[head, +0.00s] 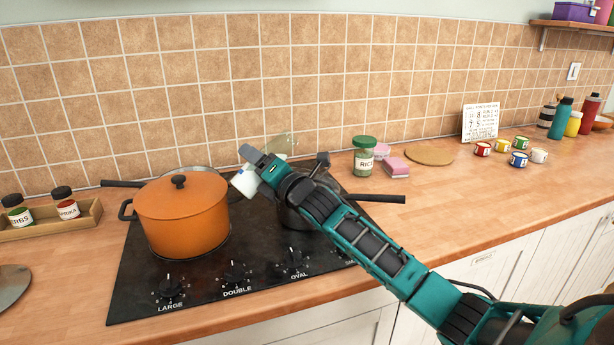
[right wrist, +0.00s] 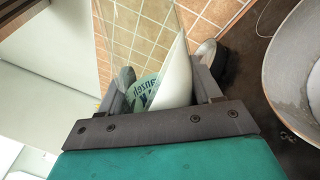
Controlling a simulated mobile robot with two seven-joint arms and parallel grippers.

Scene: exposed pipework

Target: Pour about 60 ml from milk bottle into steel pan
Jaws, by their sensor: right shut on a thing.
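My right gripper (head: 262,168) is shut on the milk bottle (head: 243,184), which is strongly tilted above the hob. The bottle has a white part at lower left and a clear part at upper right. In the right wrist view, white milk and a printed label show on the bottle (right wrist: 178,80) between the fingers. A steel pan (head: 294,216) with a dark handle stands below my right gripper, partly hidden by it. A pan rim also shows at the right of the right wrist view (right wrist: 275,62). No falling stream is clear. My left gripper is out of view.
An orange lidded pot (head: 182,218) stands front left on the black hob (head: 215,295). Another pan (head: 204,171) is partly hidden behind it. A green-lidded rice jar (head: 364,160) and pink sponges (head: 394,166) stand to the right. The right counter has clear room.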

